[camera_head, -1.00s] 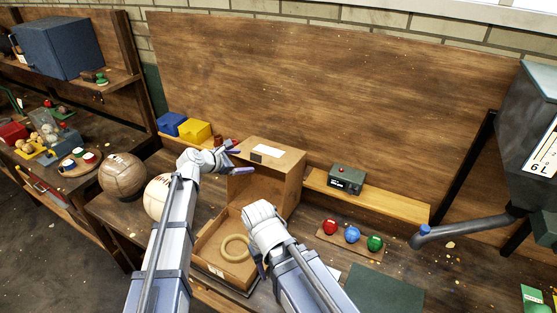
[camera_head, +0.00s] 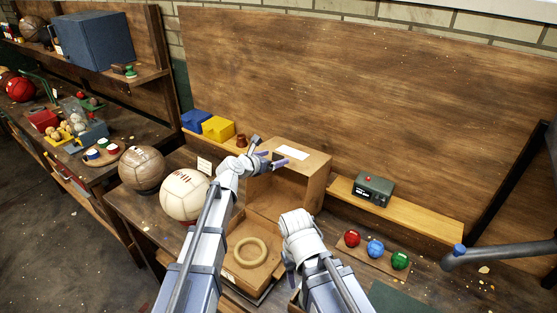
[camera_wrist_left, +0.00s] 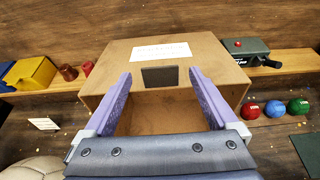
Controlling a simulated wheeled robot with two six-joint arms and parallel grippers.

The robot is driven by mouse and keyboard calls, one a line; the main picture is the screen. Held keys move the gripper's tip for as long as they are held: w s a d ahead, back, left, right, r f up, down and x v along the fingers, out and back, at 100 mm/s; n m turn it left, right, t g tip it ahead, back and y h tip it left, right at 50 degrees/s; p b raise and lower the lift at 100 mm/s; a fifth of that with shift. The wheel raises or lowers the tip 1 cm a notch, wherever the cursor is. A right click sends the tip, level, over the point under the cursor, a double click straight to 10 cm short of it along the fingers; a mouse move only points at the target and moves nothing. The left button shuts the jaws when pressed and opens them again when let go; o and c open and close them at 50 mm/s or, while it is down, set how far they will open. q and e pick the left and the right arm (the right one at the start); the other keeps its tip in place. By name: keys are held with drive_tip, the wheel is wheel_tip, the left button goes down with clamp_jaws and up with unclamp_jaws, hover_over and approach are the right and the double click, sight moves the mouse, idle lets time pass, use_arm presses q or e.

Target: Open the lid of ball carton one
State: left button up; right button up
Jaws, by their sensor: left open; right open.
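The cardboard carton stands on the bench with its deep lid (camera_head: 312,160) tipped up at the back, its hollow side facing me. The lid carries a white label and, in the left wrist view (camera_wrist_left: 200,52), a dark patch at its front edge. The carton's lower tray (camera_head: 232,270) is uncovered and holds a pale ring (camera_head: 250,251). My left gripper (camera_head: 275,158) is open at the lid's upper front edge; in the left wrist view its fingers (camera_wrist_left: 158,78) lie on either side of the dark patch. Contact is unclear. My right gripper (camera_head: 298,225) is at the tray's right side, fingertips hidden.
Two leather balls (camera_head: 142,169) (camera_head: 184,195) sit left of the carton. Red, blue and green small balls (camera_head: 375,249) lie on a strip to the right. A grey box (camera_head: 372,190) stands on the back ledge. Blue and yellow boxes (camera_head: 217,128) sit back left.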

sight(278, 156)
use_arm(q)
drive_tip(key=x, duration=0.3)
drive_tip(key=shift+w+d+f+b, duration=0.1)
drive_tip(key=shift+w+b, duration=0.05)
drive_tip(key=shift+b, duration=0.25)
clamp_jaws()
idle(0.4)
